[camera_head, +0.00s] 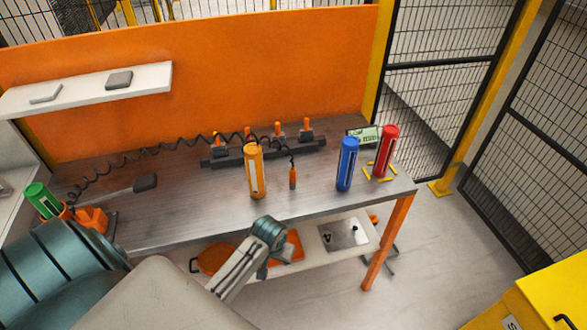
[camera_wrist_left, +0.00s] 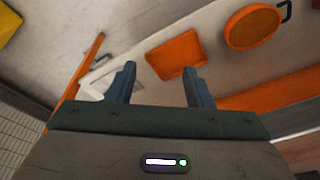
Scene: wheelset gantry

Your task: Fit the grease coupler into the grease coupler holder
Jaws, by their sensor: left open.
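A small upright orange piece (camera_head: 293,178) with a dark tip stands on the bench at the end of a black coiled hose; it looks like the grease coupler. A dark rail (camera_head: 265,152) with several orange-topped pegs lies behind it. An orange block (camera_head: 92,220) sits at the bench's left end; I cannot tell which of these is the coupler holder. My left gripper (camera_wrist_left: 158,70) is open and empty in the left wrist view, above the lower shelf. In the head view my left arm ends before the bench's front edge, apart from the coupler. My right gripper is not visible.
Orange (camera_head: 255,170), blue (camera_head: 347,164) and red (camera_head: 388,152) cylinders stand on the bench. A green cylinder (camera_head: 41,199) is at the left. A white wall shelf (camera_head: 90,88) hangs behind. The bench's front middle is clear.

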